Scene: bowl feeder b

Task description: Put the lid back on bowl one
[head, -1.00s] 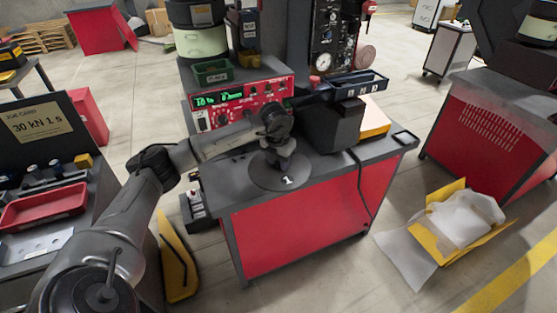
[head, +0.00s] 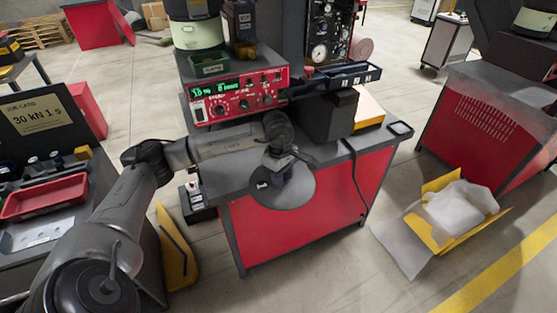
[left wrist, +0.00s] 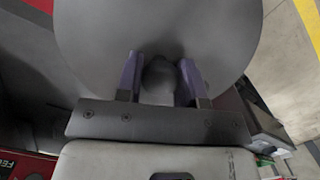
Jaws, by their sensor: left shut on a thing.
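A flat, round, dark grey lid (head: 298,192) hangs over the front edge of the bench in the head view. My left gripper (head: 277,177) is above it and shut on its knob. In the left wrist view, the two purple-grey fingers (left wrist: 160,82) close on both sides of the round knob (left wrist: 158,76), and the lid (left wrist: 155,25) fills the upper part. A small label on the lid is too small to read. A pale green bowl feeder (head: 198,34) stands at the back of the bench, its top cut off; I cannot tell whether it is bowl one. My right gripper is not in view.
A red control panel (head: 235,96) with a green display stands on the bench (head: 225,168). Behind the lid are a dark block (head: 328,115) and a dark tray (head: 345,76). A yellow box with wrapping (head: 450,215) lies on the floor at right.

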